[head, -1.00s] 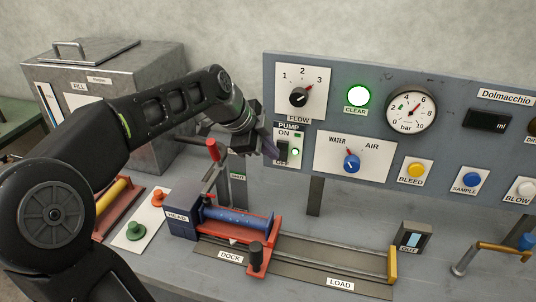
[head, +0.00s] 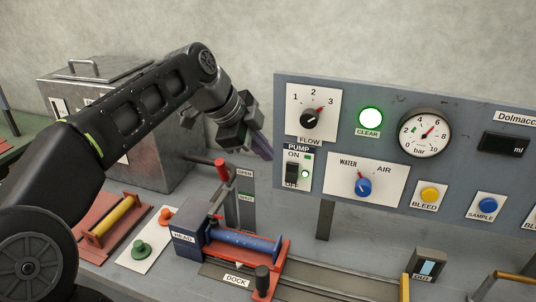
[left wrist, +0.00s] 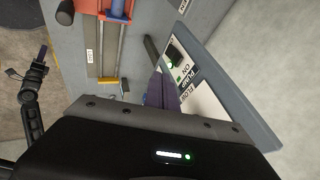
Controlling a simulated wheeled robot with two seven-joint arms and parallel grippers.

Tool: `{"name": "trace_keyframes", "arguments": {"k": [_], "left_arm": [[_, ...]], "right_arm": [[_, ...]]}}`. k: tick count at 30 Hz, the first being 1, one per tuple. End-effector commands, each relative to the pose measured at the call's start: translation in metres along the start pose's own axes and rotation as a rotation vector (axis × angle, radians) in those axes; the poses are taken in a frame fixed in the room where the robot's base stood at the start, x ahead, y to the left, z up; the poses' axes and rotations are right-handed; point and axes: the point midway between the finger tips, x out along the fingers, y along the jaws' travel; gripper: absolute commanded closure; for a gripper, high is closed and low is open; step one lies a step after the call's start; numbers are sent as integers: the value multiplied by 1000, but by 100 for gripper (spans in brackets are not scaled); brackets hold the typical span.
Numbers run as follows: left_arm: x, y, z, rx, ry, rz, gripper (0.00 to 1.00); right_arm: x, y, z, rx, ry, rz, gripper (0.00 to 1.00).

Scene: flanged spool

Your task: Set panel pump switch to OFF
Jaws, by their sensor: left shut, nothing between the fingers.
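The pump switch (head: 292,174) is a black rocker on a white plate labelled PUMP, with ON above it and OFF partly covered at its lower end. A round green light (head: 305,174) glows beside it. The switch also shows in the left wrist view (left wrist: 177,52). My left gripper (head: 262,147) has its dark purple fingers shut and empty. The fingers show in the left wrist view (left wrist: 161,90) too. A dark arm, probably my right, shows at that view's left; its jaws are unclear.
The grey panel (head: 400,100) also bears a flow knob (head: 311,119), a lit CLEAR light (head: 370,118), a gauge (head: 424,132) and a WATER/AIR knob (head: 363,186). A red-handled lever (head: 221,170) stands below my gripper, near a blue spool (head: 246,238).

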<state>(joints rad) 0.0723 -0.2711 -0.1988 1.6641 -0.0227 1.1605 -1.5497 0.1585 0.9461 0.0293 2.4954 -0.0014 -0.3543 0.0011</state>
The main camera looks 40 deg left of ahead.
Motion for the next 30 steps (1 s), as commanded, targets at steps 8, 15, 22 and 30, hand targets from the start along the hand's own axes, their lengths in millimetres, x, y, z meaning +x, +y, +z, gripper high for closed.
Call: {"name": "trace_keyframes", "arguments": {"k": [8, 15, 22, 30], "left_arm": [[11, 8, 14, -18, -7, 45, 100], [7, 8, 14, -21, -8, 55, 100], [9, 8, 14, -21, -8, 57, 100], [36, 10, 15, -21, -9, 59, 100]], "right_arm": [[36, 14, 0, 0, 2, 0, 100], [35, 14, 0, 0, 3, 0, 100], [35, 14, 0, 0, 3, 0, 100], [35, 14, 0, 0, 2, 0, 100]]}}
